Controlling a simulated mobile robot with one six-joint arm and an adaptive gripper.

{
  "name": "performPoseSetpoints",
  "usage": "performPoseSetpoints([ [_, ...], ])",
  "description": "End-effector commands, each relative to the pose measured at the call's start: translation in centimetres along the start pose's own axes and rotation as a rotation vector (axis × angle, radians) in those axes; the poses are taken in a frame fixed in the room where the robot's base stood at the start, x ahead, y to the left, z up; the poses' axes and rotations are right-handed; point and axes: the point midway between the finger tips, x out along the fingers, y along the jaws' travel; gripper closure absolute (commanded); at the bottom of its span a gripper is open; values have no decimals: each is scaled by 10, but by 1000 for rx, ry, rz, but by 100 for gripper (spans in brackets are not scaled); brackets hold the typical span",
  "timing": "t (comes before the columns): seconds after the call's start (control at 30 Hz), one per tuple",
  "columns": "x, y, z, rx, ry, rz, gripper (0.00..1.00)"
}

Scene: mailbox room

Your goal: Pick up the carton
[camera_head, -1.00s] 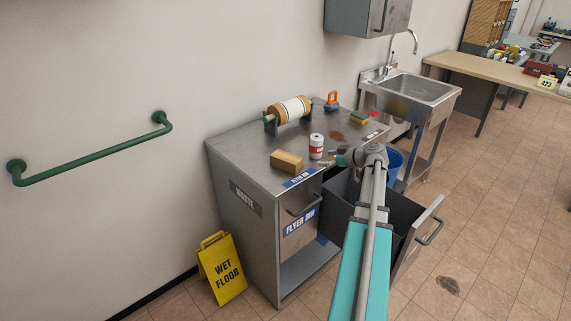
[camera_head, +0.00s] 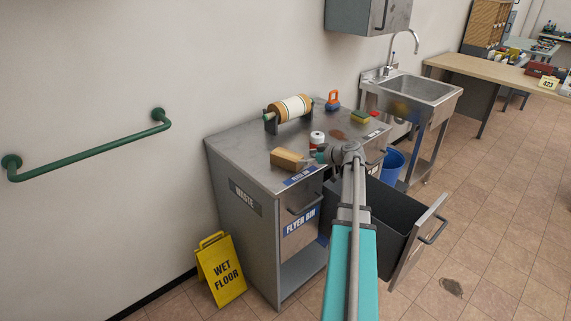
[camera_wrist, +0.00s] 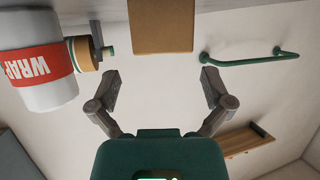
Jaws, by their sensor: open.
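The carton (camera_head: 287,159) is a small tan box on the metal counter, near its front edge above the flyer bin label. In the wrist view the carton (camera_wrist: 161,26) shows at the top centre, beyond the fingertips and between their lines. My gripper (camera_head: 317,154) is just right of the carton in the head view, low over the counter. In the wrist view my gripper (camera_wrist: 162,82) has its two fingers spread wide with nothing between them. My arm and gripper hide part of the counter.
A white and red wrap can (camera_head: 317,138) stands close behind my gripper; the can (camera_wrist: 38,68) fills the wrist view's left. A roll on a stand (camera_head: 289,113), an orange-handled item (camera_head: 333,100) and a sponge (camera_head: 360,117) lie farther back. An open drawer (camera_head: 400,215) juts out at right.

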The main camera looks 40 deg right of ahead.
Motion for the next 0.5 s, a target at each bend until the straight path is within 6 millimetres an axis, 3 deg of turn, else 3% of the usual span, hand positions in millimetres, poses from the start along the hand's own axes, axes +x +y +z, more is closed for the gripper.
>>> performPoseSetpoints([
  [0.5, 6, 0, 0, 0, 0, 0, 0],
])
